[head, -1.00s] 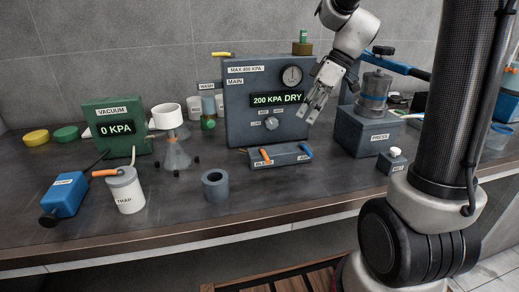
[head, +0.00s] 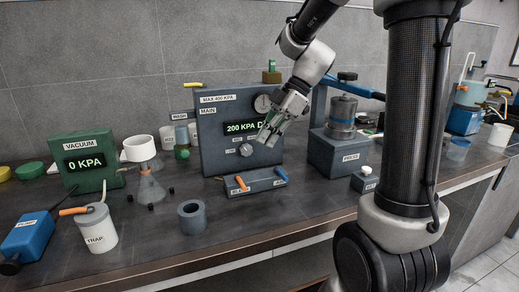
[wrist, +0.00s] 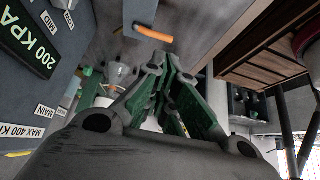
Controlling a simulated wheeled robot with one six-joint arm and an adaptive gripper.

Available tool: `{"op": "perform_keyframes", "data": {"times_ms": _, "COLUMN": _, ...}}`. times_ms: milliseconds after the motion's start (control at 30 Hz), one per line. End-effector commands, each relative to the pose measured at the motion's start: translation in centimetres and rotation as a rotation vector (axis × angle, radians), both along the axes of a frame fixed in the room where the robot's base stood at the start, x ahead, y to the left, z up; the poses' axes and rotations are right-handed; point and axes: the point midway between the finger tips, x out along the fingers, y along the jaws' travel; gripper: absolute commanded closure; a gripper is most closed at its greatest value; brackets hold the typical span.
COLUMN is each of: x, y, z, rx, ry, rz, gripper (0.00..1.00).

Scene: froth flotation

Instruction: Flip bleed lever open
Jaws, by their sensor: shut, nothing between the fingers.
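The orange bleed lever (head: 241,183) sits at the left end of a low grey block (head: 260,184) in front of the main panel. A label beside it is only partly legible. A blue lever (head: 281,173) sits at the block's right end. My gripper (head: 268,139) is shut and empty, above and behind the block, in front of the panel's display. It is apart from both levers. In the wrist view an orange lever (wrist: 153,34) shows beyond my gripper's green-padded fingers (wrist: 170,65).
The main panel (head: 215,145) reads 200 KPA and has a knob (head: 246,150) near my fingers. A press (head: 338,152) stands to the right. A grey ring (head: 192,217), a trap jar (head: 96,228) and a flask (head: 148,185) stand to the left.

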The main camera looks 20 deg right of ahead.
Motion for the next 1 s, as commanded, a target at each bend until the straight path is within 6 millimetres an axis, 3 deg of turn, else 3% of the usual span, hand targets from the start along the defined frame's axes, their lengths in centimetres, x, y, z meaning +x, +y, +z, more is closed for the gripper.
{"op": "perform_keyframes", "data": {"times_ms": 500, "x": -0.1, "y": 5.7, "z": -8.5, "rx": 0.0, "ry": 0.004, "rz": 0.001, "gripper": 1.0}}
{"op": "perform_keyframes", "data": {"times_ms": 700, "x": 0.0, "y": 6.7, "z": -10.0, "rx": 0.0, "ry": 0.001, "rz": 0.0, "gripper": 1.0}}
{"op": "perform_keyframes", "data": {"times_ms": 1000, "x": 0.0, "y": 6.8, "z": -10.3, "rx": 0.0, "ry": 0.001, "rz": -0.001, "gripper": 1.0}}
